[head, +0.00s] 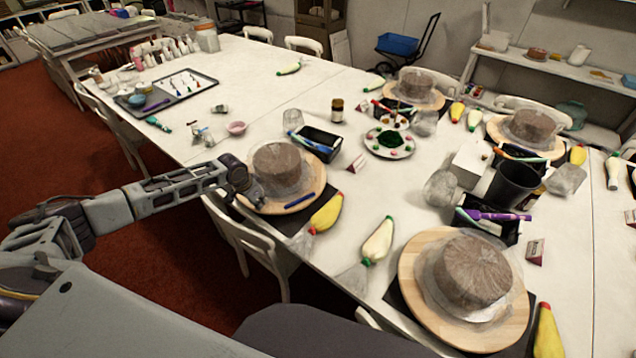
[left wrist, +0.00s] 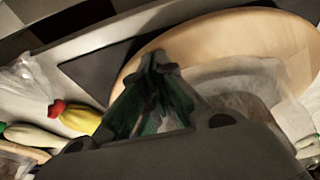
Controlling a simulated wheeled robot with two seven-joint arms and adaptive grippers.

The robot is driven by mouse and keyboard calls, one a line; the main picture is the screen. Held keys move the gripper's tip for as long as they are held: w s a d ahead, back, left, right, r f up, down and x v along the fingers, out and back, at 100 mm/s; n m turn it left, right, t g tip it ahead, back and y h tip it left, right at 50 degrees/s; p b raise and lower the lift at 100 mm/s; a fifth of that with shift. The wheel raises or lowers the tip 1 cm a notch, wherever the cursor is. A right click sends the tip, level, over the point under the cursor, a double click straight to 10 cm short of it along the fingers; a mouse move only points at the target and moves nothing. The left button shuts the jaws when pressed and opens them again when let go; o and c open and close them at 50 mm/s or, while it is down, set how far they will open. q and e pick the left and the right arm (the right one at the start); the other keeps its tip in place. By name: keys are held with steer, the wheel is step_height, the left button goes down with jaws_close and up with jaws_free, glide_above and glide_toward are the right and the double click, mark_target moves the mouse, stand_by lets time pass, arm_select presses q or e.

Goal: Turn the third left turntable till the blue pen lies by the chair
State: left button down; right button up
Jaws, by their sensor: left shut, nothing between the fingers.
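The wooden turntable (head: 262,206) with a brown cake (head: 277,165) on clear wrap stands near the table edge. The blue pen (head: 299,201) lies on its board, at the front right, close to the rim. A white chair (head: 236,232) stands at the table edge, just below and left of this turntable. My left gripper (head: 256,196) is shut and empty at the left side of the board. In the left wrist view its fingertips (left wrist: 158,62) overlap the pale wooden board (left wrist: 215,38); I cannot tell whether they touch it. My right gripper is not in view.
A yellow piping bag (head: 327,213) and a dark mat lie beside the turntable. A black box (head: 318,145) stands behind it. Another turntable (head: 416,255) with a cake stands at the near right.

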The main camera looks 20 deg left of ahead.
mark_target(247, 200)
arm_select(q)
steer(key=shift+a, duration=0.35)
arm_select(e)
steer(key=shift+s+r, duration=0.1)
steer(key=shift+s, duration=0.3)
arm_select(q)
steer(key=shift+a, duration=0.1)
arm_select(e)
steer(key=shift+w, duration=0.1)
arm_select(q)
steer(key=shift+w+a, duration=0.2)
steer(key=shift+a, duration=1.15)
steer(key=shift+w+a, duration=0.2)
steer(key=shift+a, duration=0.6)
steer(key=shift+w+a, duration=0.1)
steer(key=shift+a, duration=0.7)
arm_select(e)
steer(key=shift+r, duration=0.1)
arm_select(q)
steer(key=shift+r, duration=0.1)
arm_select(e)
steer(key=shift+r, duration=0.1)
